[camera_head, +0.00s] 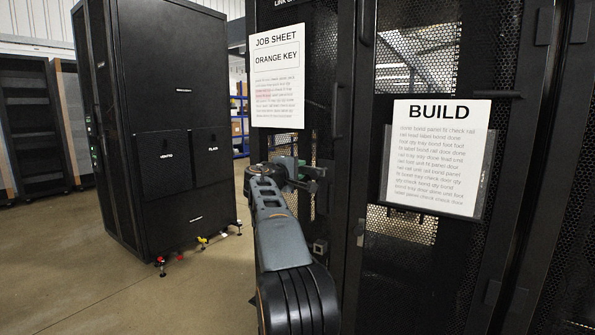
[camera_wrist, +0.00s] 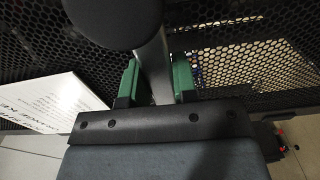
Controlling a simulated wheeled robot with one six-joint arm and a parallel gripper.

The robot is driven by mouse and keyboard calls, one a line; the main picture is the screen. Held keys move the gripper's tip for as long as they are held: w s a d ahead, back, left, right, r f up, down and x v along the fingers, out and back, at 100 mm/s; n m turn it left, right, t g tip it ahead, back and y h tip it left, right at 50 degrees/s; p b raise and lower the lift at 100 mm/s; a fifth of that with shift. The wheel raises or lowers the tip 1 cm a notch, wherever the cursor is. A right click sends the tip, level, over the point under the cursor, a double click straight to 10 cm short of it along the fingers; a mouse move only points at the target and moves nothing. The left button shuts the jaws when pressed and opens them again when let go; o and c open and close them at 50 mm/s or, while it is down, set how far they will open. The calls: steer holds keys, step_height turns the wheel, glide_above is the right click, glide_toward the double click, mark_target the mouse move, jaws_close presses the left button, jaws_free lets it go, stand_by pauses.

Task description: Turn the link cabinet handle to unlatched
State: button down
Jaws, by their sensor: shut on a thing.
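The link cabinet (camera_head: 325,45) stands ahead, with a black perforated mesh door; part of its label shows at the top edge. My gripper (camera_head: 300,174) is at the door, below the job sheet. In the wrist view its two green fingertips (camera_wrist: 156,80) are on either side of a grey bar, the handle (camera_wrist: 153,60), and are shut on it. A dark round shape (camera_wrist: 112,20) covers the upper part of that view, by the bar. In the head view the handle is mostly hidden by my gripper, and its angle is unclear.
A job sheet reading ORANGE KEY (camera_head: 277,85) hangs on the door. A BUILD sheet (camera_head: 433,155) hangs on the panel to the right. A tall black cabinet (camera_head: 165,120) stands at left, with open floor (camera_head: 110,285) in front.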

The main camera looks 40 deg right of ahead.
steer(key=c, duration=0.9)
jaws_free()
steer(key=v, duration=1.4)
steer(key=shift+b, duration=0.3)
steer(key=shift+r, duration=0.1)
steer(key=s+a+f+m+y+p, duration=0.1)
steer(key=s+a+f+y+p, duration=0.1)
steer(key=s+a+y+p, duration=0.6)
steer(key=s+a+f+m+y+p, duration=0.1)
steer(key=s+a+f+y+p, duration=0.1)
steer(key=s+a+y+p, duration=0.7)
steer(key=s+a+p, duration=0.3)
steer(key=a+p, duration=0.5)
steer(key=p, duration=0.3)
steer(key=shift+s+m+g+y+p, duration=0.3)
steer(key=shift+s+g, duration=0.05)
steer(key=shift+g, duration=0.05)
